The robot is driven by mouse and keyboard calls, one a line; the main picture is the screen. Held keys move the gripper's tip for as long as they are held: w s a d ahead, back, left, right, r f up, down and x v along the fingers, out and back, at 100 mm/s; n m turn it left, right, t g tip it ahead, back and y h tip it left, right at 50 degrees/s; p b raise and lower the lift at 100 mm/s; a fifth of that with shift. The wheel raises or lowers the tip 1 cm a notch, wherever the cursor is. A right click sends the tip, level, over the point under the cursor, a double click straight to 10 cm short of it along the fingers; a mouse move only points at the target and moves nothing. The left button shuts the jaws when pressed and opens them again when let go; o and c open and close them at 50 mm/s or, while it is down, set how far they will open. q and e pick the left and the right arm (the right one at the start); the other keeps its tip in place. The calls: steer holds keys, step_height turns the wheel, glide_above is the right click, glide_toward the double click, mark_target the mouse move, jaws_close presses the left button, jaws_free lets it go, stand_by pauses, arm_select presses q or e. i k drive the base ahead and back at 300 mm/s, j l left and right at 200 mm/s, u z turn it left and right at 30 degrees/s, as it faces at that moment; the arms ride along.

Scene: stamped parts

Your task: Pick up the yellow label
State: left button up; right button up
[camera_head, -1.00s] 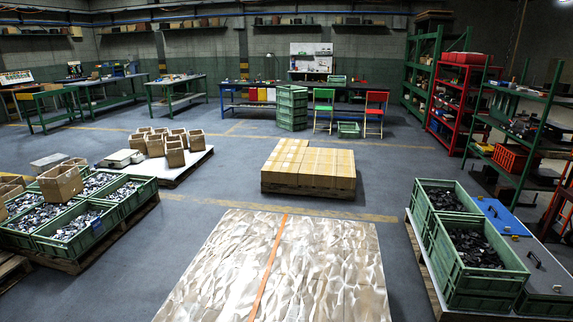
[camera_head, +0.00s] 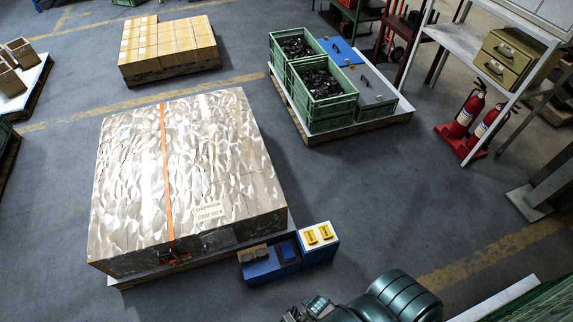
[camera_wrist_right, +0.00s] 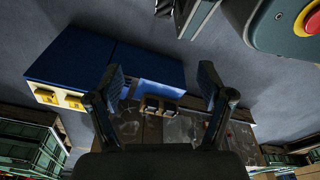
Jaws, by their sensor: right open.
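Two small yellow labels, (camera_head: 311,237) and (camera_head: 326,231), lie side by side on the white top of a blue box (camera_head: 321,254). In the right wrist view the yellow labels (camera_wrist_right: 45,97) and (camera_wrist_right: 73,102) show at the left, on the white face of the blue box (camera_wrist_right: 88,60). My right gripper (camera_wrist_right: 161,82) is open and empty, with its fingers wide apart; the labels are outside them, to the left. In the head view my right gripper (camera_head: 312,309) is only partly in view at the bottom edge, below the blue box. My left gripper is not in view.
A large wrapped stack (camera_head: 190,150) with an orange strap stands left of the box. A second blue box (camera_head: 262,268) adjoins it. Green crates (camera_head: 327,105) of dark parts stand on a pallet behind. Red extinguishers (camera_head: 467,112) stand at right. Floor between is clear.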

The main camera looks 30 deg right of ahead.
mark_target(326, 234)
steer(key=z, duration=1.65)
